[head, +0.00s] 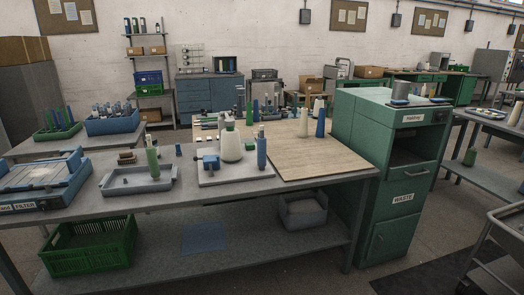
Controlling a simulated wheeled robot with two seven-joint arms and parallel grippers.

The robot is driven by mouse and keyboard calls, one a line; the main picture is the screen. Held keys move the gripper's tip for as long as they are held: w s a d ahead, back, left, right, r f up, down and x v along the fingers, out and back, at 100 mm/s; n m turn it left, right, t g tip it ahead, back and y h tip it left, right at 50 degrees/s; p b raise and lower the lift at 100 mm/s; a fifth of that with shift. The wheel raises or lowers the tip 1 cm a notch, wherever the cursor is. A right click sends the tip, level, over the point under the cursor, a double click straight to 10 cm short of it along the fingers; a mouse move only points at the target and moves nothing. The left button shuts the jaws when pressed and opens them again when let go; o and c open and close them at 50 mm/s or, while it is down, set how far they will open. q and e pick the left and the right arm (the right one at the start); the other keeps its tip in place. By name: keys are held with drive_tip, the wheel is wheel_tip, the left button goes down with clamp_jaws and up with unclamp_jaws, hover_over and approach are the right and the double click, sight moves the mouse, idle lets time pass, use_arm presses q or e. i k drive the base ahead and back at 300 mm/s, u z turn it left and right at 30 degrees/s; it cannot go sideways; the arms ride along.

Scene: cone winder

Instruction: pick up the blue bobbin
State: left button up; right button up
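A blue bobbin (262,153) stands upright at the right side of a pale grey base plate (235,176) on the near workbench. A large white cone (231,146) stands just left of it on the same plate, with a small blue block (210,161) further left. A taller blue cone-shaped piece (320,123) stands on the wooden board beside a cream cone (304,122). Neither of my grippers shows in the head view.
A grey tray (112,187) with a green bobbin (152,158) lies left of the plate. The wooden board (320,160) is largely clear in front. A green cabinet (400,170) labelled WASTE stands at the right. A green crate (90,247) is on the lower shelf.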

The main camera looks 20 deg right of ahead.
sight(261, 140)
drive_tip(key=z, duration=0.55)
drive_tip(key=i, duration=0.65)
drive_tip(key=z, duration=0.5)
drive_tip(key=i, duration=0.8)
drive_tip(key=u, duration=0.35)
